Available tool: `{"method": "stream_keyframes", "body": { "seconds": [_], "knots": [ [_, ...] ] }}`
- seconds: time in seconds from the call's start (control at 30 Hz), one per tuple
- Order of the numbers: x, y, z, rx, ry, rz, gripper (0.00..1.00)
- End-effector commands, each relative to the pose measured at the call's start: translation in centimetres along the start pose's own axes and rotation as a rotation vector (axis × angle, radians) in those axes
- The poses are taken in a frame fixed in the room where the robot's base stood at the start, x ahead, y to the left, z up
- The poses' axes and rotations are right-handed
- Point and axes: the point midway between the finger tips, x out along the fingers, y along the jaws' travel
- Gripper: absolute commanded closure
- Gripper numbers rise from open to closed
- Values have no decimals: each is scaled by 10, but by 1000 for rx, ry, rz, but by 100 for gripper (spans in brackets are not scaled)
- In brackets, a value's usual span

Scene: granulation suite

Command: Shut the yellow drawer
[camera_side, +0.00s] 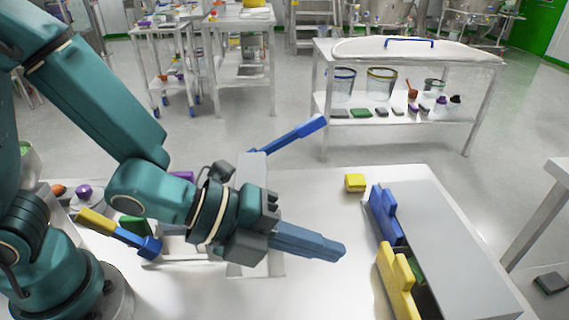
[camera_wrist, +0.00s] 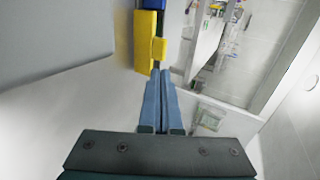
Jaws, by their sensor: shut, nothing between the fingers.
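The yellow drawer (camera_side: 398,284) is at the near end of a grey cabinet on the white table. Its front stands out from the cabinet, and a bit of something green shows in the gap behind it. In the wrist view the yellow drawer (camera_wrist: 145,38) shows at top centre, with its handle facing right. My gripper (camera_side: 342,250) is shut and empty. Its fingertips point toward the drawer fronts from the handle side, a little apart from them in the side view. In the wrist view the fingertips (camera_wrist: 160,74) lie just below the yellow handle.
The grey cabinet (camera_side: 445,240) has a blue drawer (camera_side: 384,215) beyond the yellow one. A yellow block (camera_side: 355,183) lies on the table (camera_side: 320,190) behind. A blue-handled thing (camera_side: 290,134) sticks up behind my gripper. Bare table lies in front of the yellow drawer.

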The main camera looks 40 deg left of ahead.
Motion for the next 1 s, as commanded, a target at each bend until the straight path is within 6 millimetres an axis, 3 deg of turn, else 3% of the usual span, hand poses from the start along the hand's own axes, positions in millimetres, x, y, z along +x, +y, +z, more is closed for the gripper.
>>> {"method": "stream_keyframes", "body": {
  "seconds": [0.7,1.0],
  "knots": [
    [85,1,0,-3,-1,4,100],
    [98,0,0,-4,-1,2,100]
  ]
}}
